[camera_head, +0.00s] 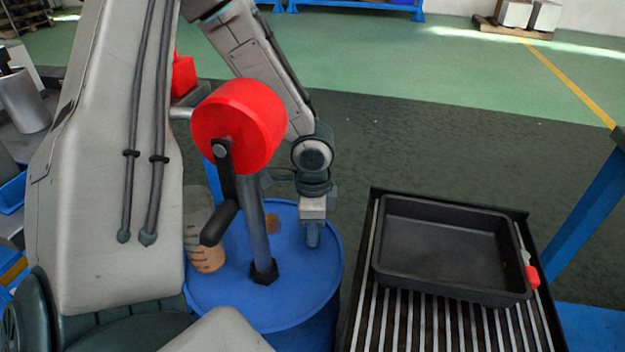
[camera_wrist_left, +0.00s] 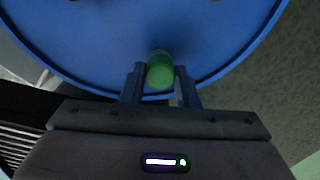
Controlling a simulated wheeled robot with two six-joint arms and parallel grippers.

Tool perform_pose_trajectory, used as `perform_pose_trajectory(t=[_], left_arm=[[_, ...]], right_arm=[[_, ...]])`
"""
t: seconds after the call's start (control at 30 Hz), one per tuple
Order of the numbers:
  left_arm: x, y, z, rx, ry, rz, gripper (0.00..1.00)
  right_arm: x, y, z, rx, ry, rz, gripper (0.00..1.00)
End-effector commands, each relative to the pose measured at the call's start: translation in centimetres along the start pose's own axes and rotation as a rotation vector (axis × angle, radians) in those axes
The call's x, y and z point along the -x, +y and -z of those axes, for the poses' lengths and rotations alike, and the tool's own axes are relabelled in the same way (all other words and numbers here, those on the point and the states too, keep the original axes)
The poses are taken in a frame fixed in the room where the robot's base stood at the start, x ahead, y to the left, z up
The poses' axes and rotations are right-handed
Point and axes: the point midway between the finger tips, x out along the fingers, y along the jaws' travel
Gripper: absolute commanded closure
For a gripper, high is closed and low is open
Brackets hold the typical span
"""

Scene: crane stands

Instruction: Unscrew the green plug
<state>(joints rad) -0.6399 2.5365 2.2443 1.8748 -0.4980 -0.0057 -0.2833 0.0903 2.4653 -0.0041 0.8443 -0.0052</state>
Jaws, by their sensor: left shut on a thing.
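The green plug (camera_wrist_left: 160,70) sits at the edge of the blue drum's lid in the left wrist view, between the two fingers of my left gripper (camera_wrist_left: 160,86). The left gripper is shut on it. In the head view my left gripper (camera_head: 313,234) points down at the right side of the blue drum's lid (camera_head: 290,305), and it hides the plug there. I cannot tell whether the plug is still seated in the lid. My right gripper is not in view.
A red-headed hand pump (camera_head: 240,122) with a black crank stands on the drum, left of my left gripper. A clear container with orange liquid (camera_head: 207,258) is at the drum's left. A black tray (camera_head: 450,250) lies on a slatted rack (camera_head: 425,320) at right, empty.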

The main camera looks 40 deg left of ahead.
Motion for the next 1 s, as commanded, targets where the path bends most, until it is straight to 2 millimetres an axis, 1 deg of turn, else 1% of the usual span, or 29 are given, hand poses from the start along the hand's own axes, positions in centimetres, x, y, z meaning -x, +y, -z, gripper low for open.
perform_pose_trajectory(t=[0.27,0.33,0.6,0.7,1.0], left_arm=[[0.1,-0.1,0.0,0.009,0.000,0.001,1.00],[0.0,-0.1,0.0,0.040,0.000,0.002,1.00],[-0.1,-0.1,0.0,0.377,0.002,0.002,1.00],[0.0,-0.1,0.0,0.444,0.001,0.002,1.00],[0.1,0.0,0.0,0.459,0.000,0.001,1.00]], right_arm=[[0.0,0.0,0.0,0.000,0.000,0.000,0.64],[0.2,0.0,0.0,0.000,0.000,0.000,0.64],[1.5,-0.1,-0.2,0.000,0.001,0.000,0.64],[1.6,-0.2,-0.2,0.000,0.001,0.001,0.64],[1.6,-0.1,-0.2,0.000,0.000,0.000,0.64]])
